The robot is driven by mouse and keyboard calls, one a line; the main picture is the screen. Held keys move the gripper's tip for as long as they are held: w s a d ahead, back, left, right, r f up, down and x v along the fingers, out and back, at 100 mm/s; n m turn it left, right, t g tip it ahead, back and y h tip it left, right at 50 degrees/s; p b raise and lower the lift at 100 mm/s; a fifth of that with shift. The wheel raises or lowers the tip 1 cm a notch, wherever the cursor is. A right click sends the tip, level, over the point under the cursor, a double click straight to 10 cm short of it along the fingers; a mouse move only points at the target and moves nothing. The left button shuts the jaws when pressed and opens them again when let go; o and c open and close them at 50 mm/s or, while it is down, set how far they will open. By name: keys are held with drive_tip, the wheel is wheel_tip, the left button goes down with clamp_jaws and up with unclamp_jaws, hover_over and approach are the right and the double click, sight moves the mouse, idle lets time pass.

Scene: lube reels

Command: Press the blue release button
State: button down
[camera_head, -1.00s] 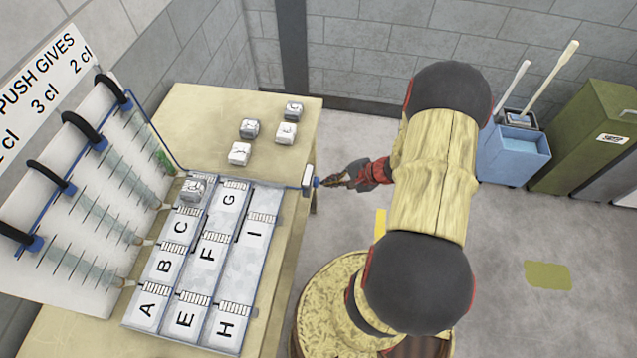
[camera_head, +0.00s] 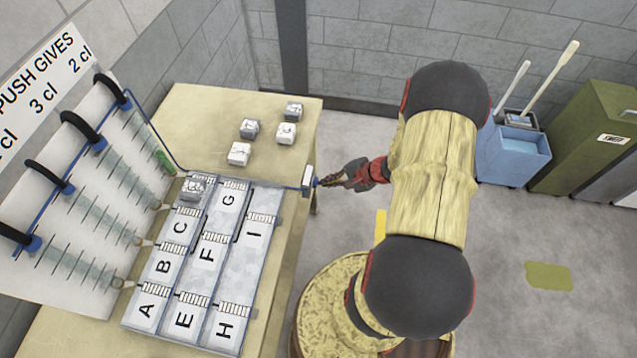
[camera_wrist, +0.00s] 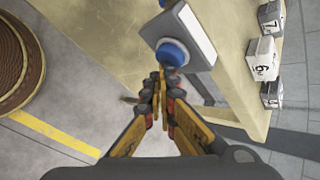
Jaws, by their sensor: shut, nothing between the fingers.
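The blue release button (camera_wrist: 172,53) sits on the face of a small grey-white box (camera_wrist: 190,36) at the table's edge in the wrist view. In the head view the button (camera_head: 315,182) is a small blue spot on the right side of the box (camera_head: 307,177). My gripper (camera_head: 325,182) is shut and empty, with its tips at the button or very close to it. In the wrist view my gripper (camera_wrist: 161,76) has its tips just below the button. I cannot tell whether they touch it or whether the button is pressed in.
The table (camera_head: 200,110) carries a tray of lettered lanes (camera_head: 215,262), with one block (camera_head: 192,188) at the far end of the left lane. Several loose numbered blocks (camera_head: 240,153) stand behind it. A syringe panel (camera_head: 95,200) stands at left. Blue bucket (camera_head: 512,155) and green bin (camera_head: 590,130) are at right.

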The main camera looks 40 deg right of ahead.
idle(0.6)
drive_tip(key=shift+s+d, duration=0.5)
drive_tip(key=shift+s, duration=0.15)
drive_tip(key=shift+s+d+b, duration=0.35)
drive_tip(key=shift+s+d, duration=1.3)
drive_tip(key=shift+s, duration=0.25)
idle(1.8)
drive_tip(key=s+d, duration=0.2)
drive_tip(key=s, duration=0.1)
drive_tip(key=shift+d+p, duration=0.25)
drive_tip(key=shift+p, duration=0.1)
